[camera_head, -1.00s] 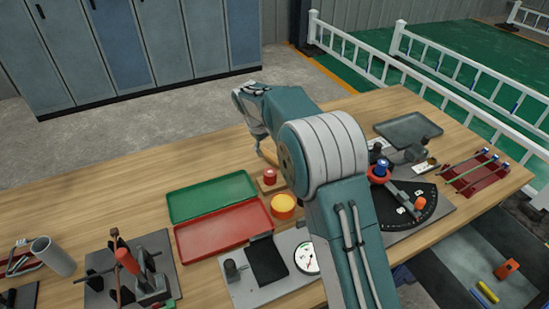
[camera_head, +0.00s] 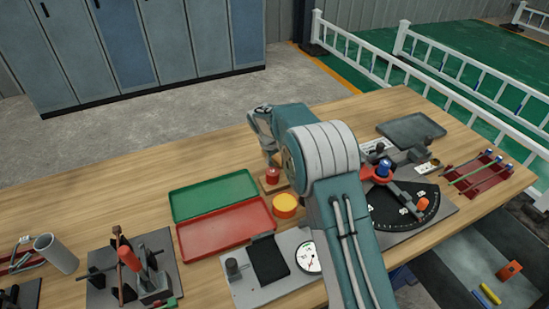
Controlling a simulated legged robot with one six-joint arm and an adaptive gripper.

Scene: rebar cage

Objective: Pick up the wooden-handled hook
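My gripper (camera_head: 269,152) points down over the far middle of the table, just behind a small red knob (camera_head: 271,175) on a wooden base. My arm hides part of the gripper, and its fingers are too small and dark to tell whether they are apart. I cannot make out a wooden-handled hook clearly; the area beside and behind my gripper and arm is partly hidden.
A green tray (camera_head: 213,194) and red tray (camera_head: 228,231) lie left of my arm, with a yellow round piece (camera_head: 285,205) beside them. A gauge plate (camera_head: 247,291), a clamp fixture (camera_head: 158,238) and a dial fixture (camera_head: 436,207) stand around.

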